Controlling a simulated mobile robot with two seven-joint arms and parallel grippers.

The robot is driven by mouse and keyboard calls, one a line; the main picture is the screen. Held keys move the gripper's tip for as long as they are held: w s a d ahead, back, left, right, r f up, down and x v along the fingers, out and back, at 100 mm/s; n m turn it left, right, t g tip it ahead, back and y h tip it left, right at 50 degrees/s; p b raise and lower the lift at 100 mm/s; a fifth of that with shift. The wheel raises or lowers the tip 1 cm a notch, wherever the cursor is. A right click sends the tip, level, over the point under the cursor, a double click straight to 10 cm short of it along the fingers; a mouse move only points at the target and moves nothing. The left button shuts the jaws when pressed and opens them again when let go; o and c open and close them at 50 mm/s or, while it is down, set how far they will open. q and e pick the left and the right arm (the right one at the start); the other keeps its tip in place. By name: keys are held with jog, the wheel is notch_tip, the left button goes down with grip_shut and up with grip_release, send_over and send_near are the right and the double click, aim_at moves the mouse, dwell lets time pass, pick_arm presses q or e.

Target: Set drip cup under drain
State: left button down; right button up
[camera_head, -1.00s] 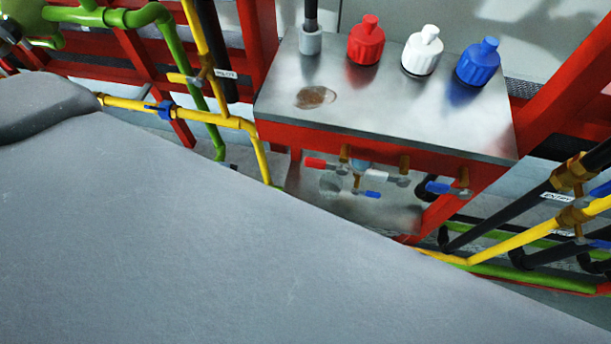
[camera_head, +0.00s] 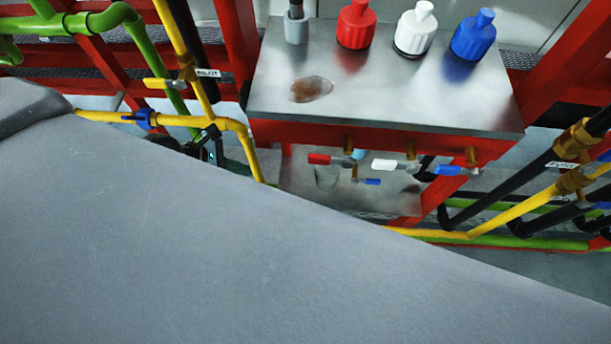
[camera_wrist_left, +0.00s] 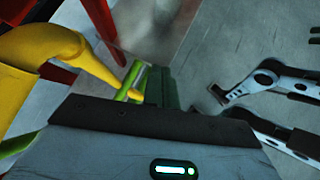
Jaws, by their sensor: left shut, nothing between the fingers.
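I cannot pick out the drip cup with certainty. A small light-blue round thing (camera_head: 358,154) shows partly under the bench front, between the red-handled tap (camera_head: 320,159) and the white-handled tap (camera_head: 385,165). Which one is the drain is unclear. My left gripper (camera_head: 212,148) is dark, low beside the yellow pipe and left of the bench, partly hidden by a grey surface. In the left wrist view its jointed fingers (camera_wrist_left: 223,103) are close together and empty. My right gripper is not recognisable.
The metal bench (camera_head: 400,95) carries red (camera_head: 357,25), white (camera_head: 415,30) and blue (camera_head: 473,37) bottles, and a brown stain. Yellow pipes (camera_head: 240,130) pass left of it. A large grey surface (camera_head: 150,240) fills the lower head view. Dark pipes (camera_head: 510,190) stand right.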

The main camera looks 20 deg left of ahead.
aim_at(336, 174)
pick_arm(q)
jog(key=b+x, duration=0.3)
jog(key=x, duration=1.4)
jog(key=shift+d+f, duration=0.15)
jog(key=shift+f, duration=0.15)
jog(key=shift+w+d+r, duration=0.2)
jog(key=shift+w+d, duration=0.5)
jog(key=shift+d, duration=0.25)
jog(key=shift+w+d, duration=0.4)
jog(key=shift+d, duration=0.2)
jog(key=w+d, duration=0.1)
jog(key=d, duration=0.1)
jog(key=w+d+p, duration=0.1)
jog(key=w+d, duration=0.1)
jog(key=d, duration=0.1)
jog(key=shift+w+d, duration=0.35)
jog(key=shift+w, duration=0.05)
jog(key=shift+w+d+p, duration=0.1)
jog(key=shift+d+p, duration=0.2)
